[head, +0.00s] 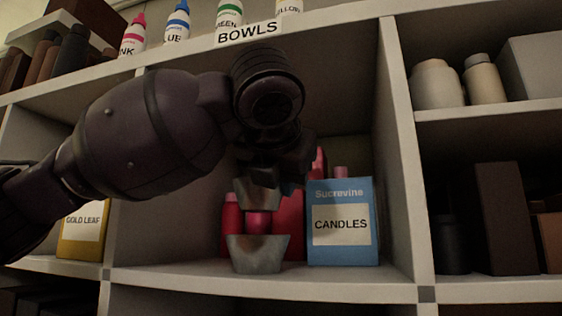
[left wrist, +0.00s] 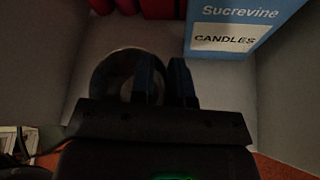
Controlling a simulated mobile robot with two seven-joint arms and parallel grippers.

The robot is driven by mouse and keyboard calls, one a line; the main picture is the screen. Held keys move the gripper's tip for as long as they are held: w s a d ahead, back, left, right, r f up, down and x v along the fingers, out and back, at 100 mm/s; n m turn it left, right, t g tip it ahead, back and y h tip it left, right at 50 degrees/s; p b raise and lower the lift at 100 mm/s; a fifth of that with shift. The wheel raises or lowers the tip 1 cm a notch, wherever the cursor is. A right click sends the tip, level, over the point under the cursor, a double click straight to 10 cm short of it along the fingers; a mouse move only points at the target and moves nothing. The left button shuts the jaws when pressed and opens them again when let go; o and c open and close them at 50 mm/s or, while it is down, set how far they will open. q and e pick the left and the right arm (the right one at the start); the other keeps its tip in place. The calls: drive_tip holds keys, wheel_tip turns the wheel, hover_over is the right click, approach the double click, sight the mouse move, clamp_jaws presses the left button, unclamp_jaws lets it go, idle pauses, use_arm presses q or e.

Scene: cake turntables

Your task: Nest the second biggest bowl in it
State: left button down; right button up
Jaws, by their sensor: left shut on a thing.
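A grey metal bowl (head: 258,256) stands upright on the shelf board under the BOWLS label. A second, smaller-looking metal bowl (head: 256,193) hangs above it, roughly in line with it, with a clear gap between the two. My left gripper (head: 282,165) is shut on this upper bowl by its right side. In the left wrist view my two fingers (left wrist: 165,82) stand at the right edge of a round bowl (left wrist: 112,72). The fingertips' contact is dark and partly hidden. My right gripper is not in view.
A blue CANDLES box (head: 343,240) stands close on the right. Red items (head: 289,225) stand behind the bowls. A yellow GOLD LEAF box (head: 80,240) is at the left, past a divider. The upper shelf (head: 330,25) runs over my arm.

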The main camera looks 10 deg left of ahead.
use_arm(q)
drive_tip(key=shift+f+b, duration=0.6)
drive_tip(key=shift+f, duration=0.25)
drive_tip(key=shift+f+b, duration=0.35)
drive_tip(key=shift+f, duration=0.25)
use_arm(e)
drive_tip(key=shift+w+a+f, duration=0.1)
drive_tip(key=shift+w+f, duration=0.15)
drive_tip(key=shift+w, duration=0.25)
use_arm(q)
drive_tip(key=c, duration=1)
unclamp_jaws()
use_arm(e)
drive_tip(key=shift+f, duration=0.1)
use_arm(q)
drive_tip(key=shift+r, duration=0.1)
